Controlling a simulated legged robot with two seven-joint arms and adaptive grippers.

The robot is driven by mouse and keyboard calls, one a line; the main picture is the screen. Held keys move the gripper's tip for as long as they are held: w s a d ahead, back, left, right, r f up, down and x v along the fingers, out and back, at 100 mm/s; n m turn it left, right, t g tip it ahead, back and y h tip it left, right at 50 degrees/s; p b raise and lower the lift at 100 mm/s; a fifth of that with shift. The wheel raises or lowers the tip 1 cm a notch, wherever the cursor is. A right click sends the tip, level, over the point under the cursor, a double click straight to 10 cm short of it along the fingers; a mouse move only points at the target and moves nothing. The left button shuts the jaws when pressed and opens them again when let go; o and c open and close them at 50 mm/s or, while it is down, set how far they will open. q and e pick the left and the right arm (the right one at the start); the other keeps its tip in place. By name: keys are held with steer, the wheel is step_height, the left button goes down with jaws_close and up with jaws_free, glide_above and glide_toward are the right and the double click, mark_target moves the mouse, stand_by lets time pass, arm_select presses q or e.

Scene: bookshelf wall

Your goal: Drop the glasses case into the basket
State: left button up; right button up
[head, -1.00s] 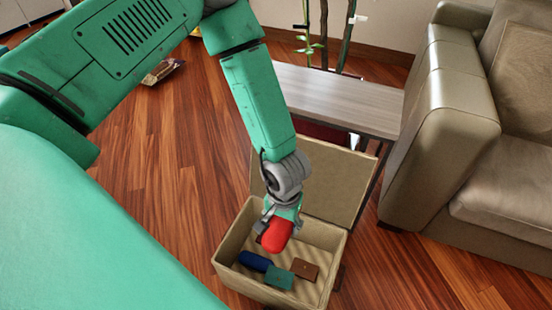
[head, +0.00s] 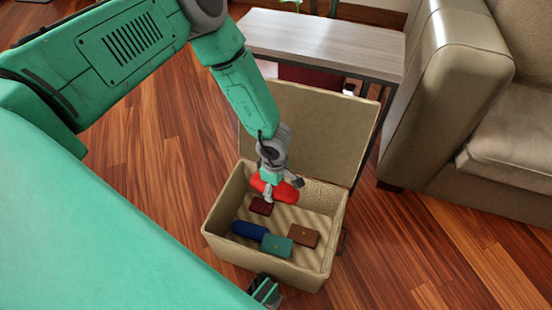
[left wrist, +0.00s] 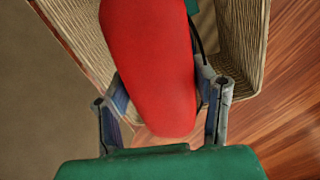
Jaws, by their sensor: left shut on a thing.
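A long red glasses case (head: 284,191) is held by my left gripper (head: 281,188) over the open tan basket (head: 222,245). In the left wrist view the red case (left wrist: 150,65) lies between the two grey fingers (left wrist: 163,108), which close on its sides. The case hangs inside the outline of the basket; its exact height above the floor of the basket is hard to tell. Part of my right gripper (head: 265,291) shows small at the lower edge, by the basket's front; its fingers are not clear.
In the basket lie a blue case (head: 249,230), a teal wallet (head: 276,245), a brown wallet (head: 303,235) and a dark red wallet (head: 261,206). The basket's lid (head: 310,125) stands open at the back. A side table (head: 325,40) and sofa (head: 440,95) stand behind and right.

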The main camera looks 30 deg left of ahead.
arm_select(q)
step_height(320, 180, down, 6)
steer(key=b, duration=0.4)
steer(key=shift+d+r, duration=0.1)
steer(key=shift+r, duration=0.15)
steer(key=o, duration=1.3)
steer(key=shift+c, duration=0.2)
step_height(320, 180, up, 12)
steer(key=shift+f, duration=0.1)
